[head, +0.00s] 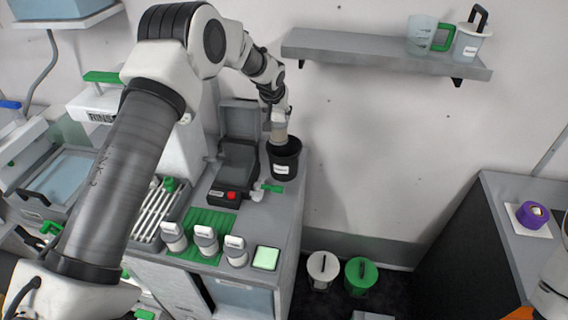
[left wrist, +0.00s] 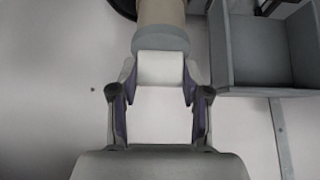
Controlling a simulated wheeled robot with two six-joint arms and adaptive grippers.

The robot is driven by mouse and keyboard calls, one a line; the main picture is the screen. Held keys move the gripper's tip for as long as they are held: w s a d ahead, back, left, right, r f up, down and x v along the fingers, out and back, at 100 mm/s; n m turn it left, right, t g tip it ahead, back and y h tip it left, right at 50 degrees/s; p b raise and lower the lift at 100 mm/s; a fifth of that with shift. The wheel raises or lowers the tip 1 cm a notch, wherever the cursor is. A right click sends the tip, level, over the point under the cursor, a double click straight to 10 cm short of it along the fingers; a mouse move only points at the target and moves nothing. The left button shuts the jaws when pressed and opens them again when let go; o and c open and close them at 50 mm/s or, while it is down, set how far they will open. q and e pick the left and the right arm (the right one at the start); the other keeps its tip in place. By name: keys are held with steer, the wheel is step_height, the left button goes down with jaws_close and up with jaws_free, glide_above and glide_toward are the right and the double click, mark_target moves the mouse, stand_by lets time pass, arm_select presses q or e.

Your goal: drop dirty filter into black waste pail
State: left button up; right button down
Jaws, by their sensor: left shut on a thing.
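My left gripper (head: 279,112) is above the black waste pail (head: 284,165), which stands at the back right corner of the grey counter. It is shut on the dirty filter (head: 279,133), a tan cylinder with a grey collar and white top. The filter hangs upright, its lower end at or just over the pail's mouth; I cannot tell how far inside. In the left wrist view the filter's white end (left wrist: 160,68) sits between the two fingers, and a dark rim, likely the pail's, shows at the top left. My right gripper is not in view.
A grey open case (head: 238,160) stands just left of the pail. Several white-topped filters stand on a green mat (head: 212,218) in front. A wall shelf (head: 385,52) holds a jug and a canister. White and green pails (head: 361,275) stand on the floor.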

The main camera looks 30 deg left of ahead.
arm_select(q)
steer(key=o, duration=1.4)
steer(key=shift+s, duration=0.15)
steer(key=shift+o, duration=0.2)
steer(key=v, duration=1.1)
steer(key=shift+d+r, duration=0.15)
steer(key=shift+r, duration=0.25)
steer(key=shift+s, duration=0.1)
steer(key=shift+s, duration=0.1)
